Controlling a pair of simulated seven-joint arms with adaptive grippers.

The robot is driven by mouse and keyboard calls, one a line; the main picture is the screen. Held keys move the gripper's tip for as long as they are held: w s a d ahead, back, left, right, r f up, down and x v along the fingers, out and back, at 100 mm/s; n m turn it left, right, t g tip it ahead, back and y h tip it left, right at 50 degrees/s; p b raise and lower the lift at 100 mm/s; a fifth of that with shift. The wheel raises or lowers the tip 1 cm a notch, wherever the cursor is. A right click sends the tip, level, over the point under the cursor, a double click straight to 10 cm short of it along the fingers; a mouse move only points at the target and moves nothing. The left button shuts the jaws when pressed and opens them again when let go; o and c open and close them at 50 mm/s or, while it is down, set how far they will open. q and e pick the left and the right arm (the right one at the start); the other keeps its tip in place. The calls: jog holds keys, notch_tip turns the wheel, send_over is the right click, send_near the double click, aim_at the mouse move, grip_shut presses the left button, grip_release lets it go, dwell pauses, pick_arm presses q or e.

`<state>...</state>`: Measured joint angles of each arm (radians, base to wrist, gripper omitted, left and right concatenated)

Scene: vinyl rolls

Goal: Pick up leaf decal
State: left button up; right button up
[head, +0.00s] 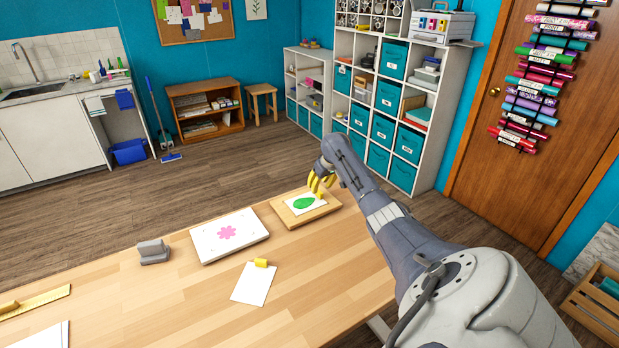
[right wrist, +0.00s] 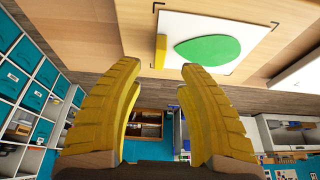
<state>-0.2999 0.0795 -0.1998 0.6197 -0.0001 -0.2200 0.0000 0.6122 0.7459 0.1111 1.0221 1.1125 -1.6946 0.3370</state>
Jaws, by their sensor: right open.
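The leaf decal (head: 304,202) is a green leaf shape on a white sheet (head: 318,207), which lies on a wooden board (head: 283,213) at the far right of the table. In the right wrist view the leaf decal (right wrist: 207,51) shows beyond the fingertips, with a yellow tab (right wrist: 161,50) at the sheet's edge. My right gripper (head: 320,184) is at the board's far side, by the leaf sheet. In the right wrist view its yellow fingers (right wrist: 160,75) are wide apart with nothing between them. My left gripper is not in view.
A white board with a pink flower decal (head: 227,232) lies left of the wooden board. A grey block (head: 153,252), a white card with a yellow tab (head: 254,284) and a yellow ruler (head: 40,299) are on the table (head: 180,310). The table's front middle is clear.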

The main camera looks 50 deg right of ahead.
aim_at(318, 191)
jog(key=shift+x, duration=2.4)
jog(key=shift+s, duration=0.15)
jog(key=shift+c, duration=0.2)
grip_shut()
